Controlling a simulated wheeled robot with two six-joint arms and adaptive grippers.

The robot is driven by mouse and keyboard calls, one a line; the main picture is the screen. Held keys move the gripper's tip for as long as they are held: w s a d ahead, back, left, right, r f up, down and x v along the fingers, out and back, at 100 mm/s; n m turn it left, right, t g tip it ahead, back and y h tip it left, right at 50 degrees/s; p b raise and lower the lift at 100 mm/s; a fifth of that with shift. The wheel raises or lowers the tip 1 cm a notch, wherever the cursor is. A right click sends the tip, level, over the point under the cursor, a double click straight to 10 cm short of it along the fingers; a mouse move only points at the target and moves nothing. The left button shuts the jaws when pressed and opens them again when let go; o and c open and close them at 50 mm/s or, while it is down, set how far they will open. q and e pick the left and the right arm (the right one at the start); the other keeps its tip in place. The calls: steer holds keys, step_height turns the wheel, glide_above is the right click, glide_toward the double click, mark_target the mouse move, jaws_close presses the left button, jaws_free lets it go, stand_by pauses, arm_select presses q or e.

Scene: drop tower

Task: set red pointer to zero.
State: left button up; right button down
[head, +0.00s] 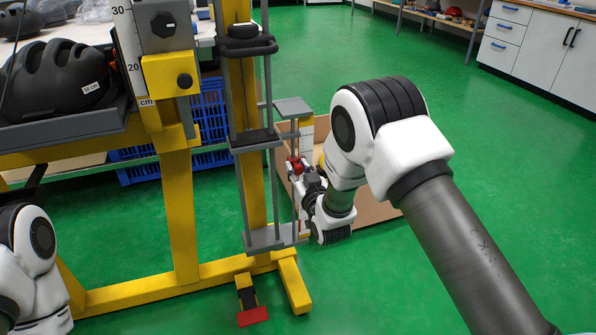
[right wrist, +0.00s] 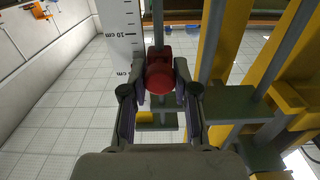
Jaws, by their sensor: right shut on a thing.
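The red pointer (head: 295,165) sits on a thin vertical rod of the drop tower, beside a white scale (head: 306,135). My right gripper (head: 298,171) is shut on it. In the right wrist view the pointer (right wrist: 160,76) is between the two fingers (right wrist: 160,70). The scale (right wrist: 118,30) stands just left of it there, with a "10 cm" mark above the pointer. A lower "cm" mark is about level with the pointer; its number is not clear to me. My left gripper is out of view; only part of my left arm shows.
The yellow drop tower frame (head: 178,215) with grey guide rods is left of my right gripper. A red pedal (head: 253,316) lies at its foot. A black helmet (head: 60,75) rests in a grey tray. An open box (head: 372,205) stands behind my right arm. Green floor is free at right.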

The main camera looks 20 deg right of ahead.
mark_target(298, 166)
step_height(298, 166, up, 4)
steer(key=shift+f+p, duration=0.1)
steer(key=shift+p, duration=0.65)
steer(key=shift+f, duration=0.15)
steer(key=c, duration=0.9)
jaws_free()
steer(key=s, duration=1.2)
steer(key=shift+d, duration=0.2)
